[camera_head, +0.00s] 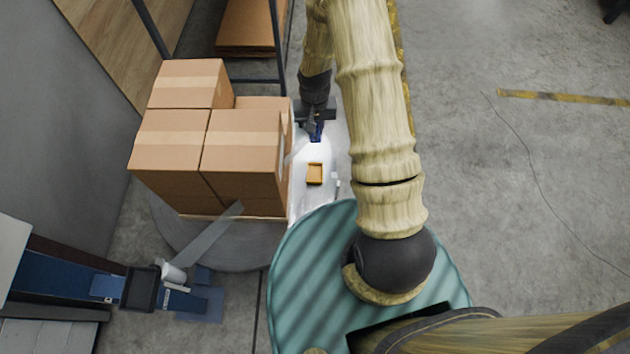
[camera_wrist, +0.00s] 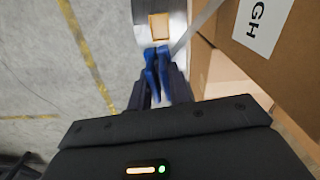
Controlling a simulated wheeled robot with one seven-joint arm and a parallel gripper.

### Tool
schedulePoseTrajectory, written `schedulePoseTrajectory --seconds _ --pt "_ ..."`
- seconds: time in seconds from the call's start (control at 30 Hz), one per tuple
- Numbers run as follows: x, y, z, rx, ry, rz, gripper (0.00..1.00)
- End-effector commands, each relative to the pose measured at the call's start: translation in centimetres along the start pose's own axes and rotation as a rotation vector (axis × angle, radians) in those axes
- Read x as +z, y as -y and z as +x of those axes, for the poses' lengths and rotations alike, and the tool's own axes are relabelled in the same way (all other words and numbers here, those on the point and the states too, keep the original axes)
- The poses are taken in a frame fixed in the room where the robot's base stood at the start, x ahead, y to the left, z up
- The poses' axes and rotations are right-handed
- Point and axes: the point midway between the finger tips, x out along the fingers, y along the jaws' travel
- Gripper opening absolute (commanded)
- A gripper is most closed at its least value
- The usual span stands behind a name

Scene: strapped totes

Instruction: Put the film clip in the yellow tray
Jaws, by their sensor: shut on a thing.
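The yellow tray (camera_head: 315,174) is a small orange-yellow tray on a pale, bright surface right of the cartons. It also shows at the top of the wrist view (camera_wrist: 159,26), and I see nothing in it. My gripper (camera_head: 316,122) is beyond the tray in the head view, pointing down. In the wrist view my dark gripper fingers (camera_wrist: 158,88) are shut on a blue two-pronged piece, which looks like the film clip (camera_wrist: 150,70). The clip also shows as a small blue shape below my gripper in the head view (camera_head: 316,135). It is apart from the tray.
Stacked cardboard cartons (camera_head: 245,150) stand close left of my gripper. A loose strip of film (camera_head: 298,150) hangs from them beside the tray. Another strip (camera_head: 207,240) runs down to a blue wrapping machine (camera_head: 60,285). The floor at right is clear.

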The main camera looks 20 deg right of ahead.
Motion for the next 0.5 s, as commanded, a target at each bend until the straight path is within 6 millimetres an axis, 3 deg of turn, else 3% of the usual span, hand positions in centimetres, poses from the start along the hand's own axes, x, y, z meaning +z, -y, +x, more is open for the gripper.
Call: schedulePoseTrajectory --seconds 0.03,0.5 --pt "0.0 0.0 2.2 0.000 -0.001 0.007 0.00" --pt "0.0 0.0 11.2 0.000 0.000 0.083 0.00"
